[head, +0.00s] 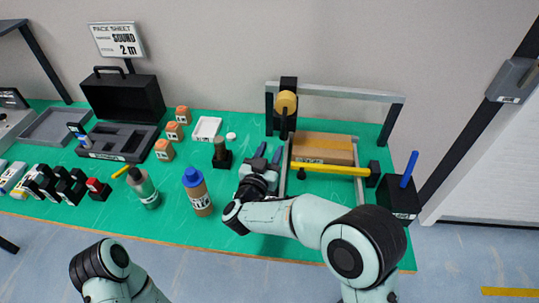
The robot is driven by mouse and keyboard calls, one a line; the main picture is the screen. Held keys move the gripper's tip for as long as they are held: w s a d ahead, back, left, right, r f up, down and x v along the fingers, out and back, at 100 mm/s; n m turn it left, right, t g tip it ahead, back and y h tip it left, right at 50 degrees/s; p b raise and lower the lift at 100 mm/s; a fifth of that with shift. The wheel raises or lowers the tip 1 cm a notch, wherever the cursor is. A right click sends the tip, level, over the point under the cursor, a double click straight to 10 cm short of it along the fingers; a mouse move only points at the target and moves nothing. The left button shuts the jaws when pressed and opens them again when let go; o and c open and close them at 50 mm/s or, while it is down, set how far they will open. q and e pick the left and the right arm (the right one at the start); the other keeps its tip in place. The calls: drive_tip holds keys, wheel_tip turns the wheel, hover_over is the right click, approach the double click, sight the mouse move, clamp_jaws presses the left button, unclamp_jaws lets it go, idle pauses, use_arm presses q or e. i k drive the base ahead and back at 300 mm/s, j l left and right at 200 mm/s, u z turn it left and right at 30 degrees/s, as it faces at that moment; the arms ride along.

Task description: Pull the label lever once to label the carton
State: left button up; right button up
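The brown carton (335,150) lies under the grey frame with the yellow roll (286,102), at the back right of the green table. A yellow bar (335,169) runs across in front of it. A lever with a blue handle (409,168) stands on a black box (401,199) at the table's right end; I cannot tell for sure that it is the label lever. My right gripper (269,153) is open and empty, left of the carton and well left of the blue handle. My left arm shows at the bottom left; its gripper is out of view.
A blue-capped bottle (197,193) and a green bottle (146,189) stand left of my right arm. A small dark post (221,153) is close to the gripper's left. An open black case (122,115) and several orange blocks stand further left.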

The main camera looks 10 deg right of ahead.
sight(413, 157)
drive_tip(key=k+j, duration=0.3)
drive_tip(key=k, duration=0.15)
drive_tip(key=k+j, duration=0.35)
drive_tip(key=k, duration=0.1)
